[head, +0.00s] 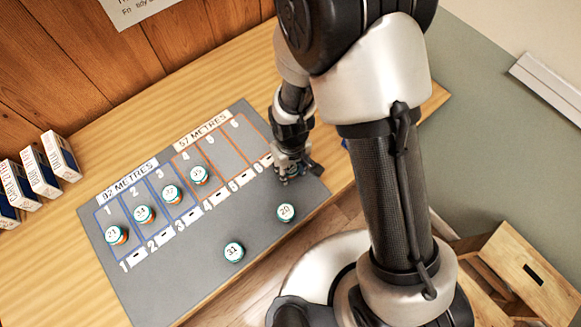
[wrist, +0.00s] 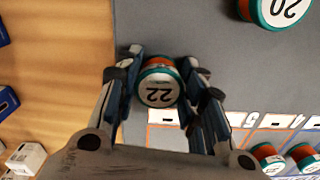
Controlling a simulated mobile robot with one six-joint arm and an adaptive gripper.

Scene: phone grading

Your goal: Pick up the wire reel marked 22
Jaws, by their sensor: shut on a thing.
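The wire reel marked 22 (wrist: 158,92) has a white top, a teal rim and an orange side, and shows in the wrist view between the fingers. My gripper (wrist: 163,72) is shut on it, with fingers on both sides. In the head view my gripper (head: 288,172) is low over the right end of the grey mat, beside the slot marked 6. The reel is mostly hidden behind the fingers there. I cannot tell whether it touches the mat.
The grey mat (head: 170,285) lies on a wooden table (head: 40,262). Reels stand in slots 1 to 4; slots 5 and 6 look empty. Loose reels 20 (head: 286,212) and 31 (head: 234,251) stand at the front. Boxes (head: 42,172) stand at the left.

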